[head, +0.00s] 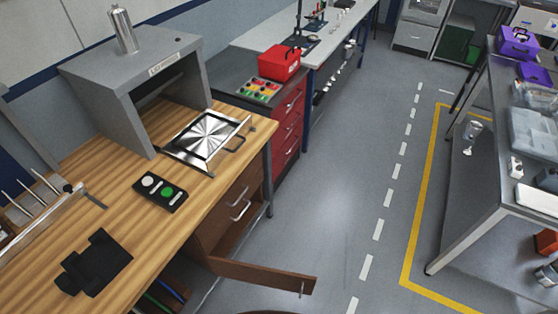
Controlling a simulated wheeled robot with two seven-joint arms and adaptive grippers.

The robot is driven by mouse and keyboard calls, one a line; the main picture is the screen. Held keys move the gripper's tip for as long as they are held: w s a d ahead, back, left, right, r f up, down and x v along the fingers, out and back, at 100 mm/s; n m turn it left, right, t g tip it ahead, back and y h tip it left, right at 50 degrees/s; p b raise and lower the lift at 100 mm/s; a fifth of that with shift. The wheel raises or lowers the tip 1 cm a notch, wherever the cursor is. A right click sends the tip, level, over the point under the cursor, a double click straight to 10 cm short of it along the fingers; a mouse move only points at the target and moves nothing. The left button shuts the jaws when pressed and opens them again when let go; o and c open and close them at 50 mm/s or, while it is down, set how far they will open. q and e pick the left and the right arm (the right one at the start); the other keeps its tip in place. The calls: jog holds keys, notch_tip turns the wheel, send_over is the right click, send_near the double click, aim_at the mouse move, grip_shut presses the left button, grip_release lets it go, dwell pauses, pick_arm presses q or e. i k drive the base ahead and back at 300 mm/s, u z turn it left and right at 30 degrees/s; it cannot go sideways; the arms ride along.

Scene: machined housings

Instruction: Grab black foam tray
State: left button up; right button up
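On the wooden bench (225,135) lies a black rectangular slab (156,203) with rounded corners. It carries a white disc, a green disc and pale bars, and looks like the black foam tray. Nearer, at the lower left of the bench, lies a matte black flat piece (97,262) with a notched, stepped outline; I cannot tell exactly what it is. Neither of my grippers is in view, and nothing is seen touching either black thing.
Behind the slab are a grey open-fronted box (86,78) and a shiny metal plate (207,134) with handles. A rack with thin rods (30,215) stands at left. An open drawer or door (262,276) juts into the aisle. The floor (335,190) is clear.

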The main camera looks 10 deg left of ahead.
aim_at(90, 271)
jog(key=z, duration=0.05)
jog(key=k, duration=0.9)
jog(key=u, duration=0.45)
